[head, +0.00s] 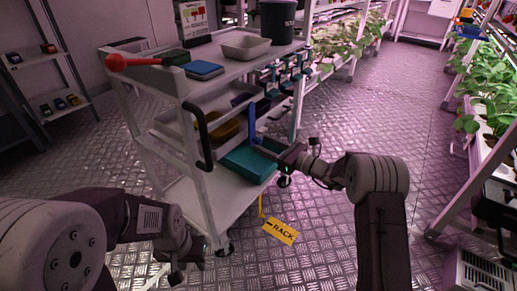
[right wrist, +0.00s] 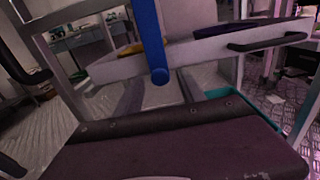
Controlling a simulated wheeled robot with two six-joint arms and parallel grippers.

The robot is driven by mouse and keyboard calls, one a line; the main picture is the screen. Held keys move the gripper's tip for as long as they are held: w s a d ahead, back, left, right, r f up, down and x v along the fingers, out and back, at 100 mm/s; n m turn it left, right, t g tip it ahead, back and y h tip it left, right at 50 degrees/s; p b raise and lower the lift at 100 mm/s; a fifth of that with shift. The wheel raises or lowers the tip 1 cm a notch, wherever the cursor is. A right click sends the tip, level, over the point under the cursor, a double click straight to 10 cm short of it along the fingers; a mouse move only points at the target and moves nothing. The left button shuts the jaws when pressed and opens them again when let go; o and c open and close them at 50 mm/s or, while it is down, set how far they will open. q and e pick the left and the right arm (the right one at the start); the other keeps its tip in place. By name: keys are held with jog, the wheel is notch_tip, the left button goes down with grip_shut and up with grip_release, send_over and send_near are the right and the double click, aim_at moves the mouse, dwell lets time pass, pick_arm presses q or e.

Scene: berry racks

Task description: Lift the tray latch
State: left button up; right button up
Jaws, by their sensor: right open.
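The tray latch looks to be the blue upright bar (head: 252,124) on the side of the white cart, above a teal tray (head: 246,164) on its lower level. In the right wrist view the blue bar (right wrist: 152,42) hangs down in the upper middle and ends in a rounded tip. My right gripper (head: 283,156) is open beside the teal tray, close to the bar's lower end; contact cannot be told. My left gripper (head: 176,274) points down at the bottom left of the head view, away from the latch; its fingers are too dark to judge.
The white cart (head: 150,92) has a black handle (head: 196,138) and carries a grey bin (head: 246,46), a blue box (head: 204,70) and a red-ended bar (head: 118,63). A yellow RACK tag (head: 280,231) hangs below. Plant racks stand right; the metal floor between is clear.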

aim_at(260, 143)
jog(key=shift+b+x, duration=0.4)
jog(key=shift+x, duration=1.15)
grip_shut()
